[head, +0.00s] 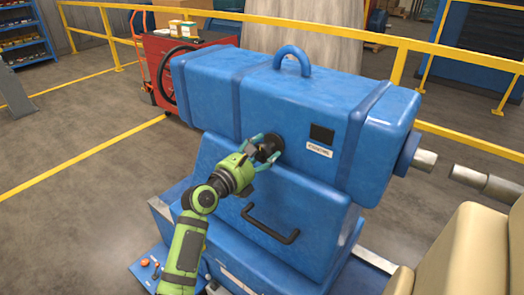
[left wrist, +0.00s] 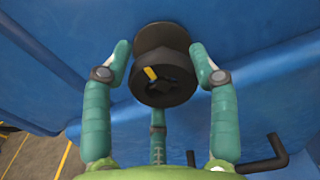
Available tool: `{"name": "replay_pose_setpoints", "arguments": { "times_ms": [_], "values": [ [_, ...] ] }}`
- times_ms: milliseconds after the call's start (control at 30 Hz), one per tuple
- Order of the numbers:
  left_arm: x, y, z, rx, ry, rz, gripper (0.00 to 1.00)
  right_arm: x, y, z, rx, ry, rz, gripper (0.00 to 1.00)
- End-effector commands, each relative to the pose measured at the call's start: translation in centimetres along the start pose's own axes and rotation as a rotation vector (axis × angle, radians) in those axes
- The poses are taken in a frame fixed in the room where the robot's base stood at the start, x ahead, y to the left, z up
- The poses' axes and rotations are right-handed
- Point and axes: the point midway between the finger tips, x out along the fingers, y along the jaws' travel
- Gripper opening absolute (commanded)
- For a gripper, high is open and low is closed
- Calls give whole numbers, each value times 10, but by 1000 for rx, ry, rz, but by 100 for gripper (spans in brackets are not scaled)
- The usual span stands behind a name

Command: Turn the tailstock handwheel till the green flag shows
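The blue tailstock (head: 270,95) has a black window (head: 321,134) on its front with a small label below; no green shows in it. A dark, thin-rimmed wheel (head: 164,78) shows at its left end, partly hidden by the body. My left gripper (head: 262,146) is at a black round knob (head: 270,146) on the front face. In the left wrist view its teal fingers (left wrist: 158,75) stand around the knob (left wrist: 163,85), which bears a yellow mark. The side fingers look spread with small gaps; contact is unclear. My right gripper is out of view.
A black bar handle (head: 268,225) sticks out below the knob. A blue tray (head: 150,268) with small items is at lower left. A metal spindle (head: 424,160) and a beige block (head: 470,255) are at right. A red cart (head: 165,60) and yellow rails (head: 400,62) stand behind.

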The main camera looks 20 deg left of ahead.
Motion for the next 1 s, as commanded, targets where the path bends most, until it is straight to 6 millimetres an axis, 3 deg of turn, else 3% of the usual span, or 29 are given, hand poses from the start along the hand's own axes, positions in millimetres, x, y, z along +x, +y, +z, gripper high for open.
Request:
{"name": "replay_pose_setpoints", "arguments": {
  "times_ms": [467, 1000],
  "values": [
    [1, -2, 8, 64, -16, -2, 27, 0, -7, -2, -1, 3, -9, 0],
    [1, -5, 10, 511, -23, 3, 27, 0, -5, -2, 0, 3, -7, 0]
  ]
}}
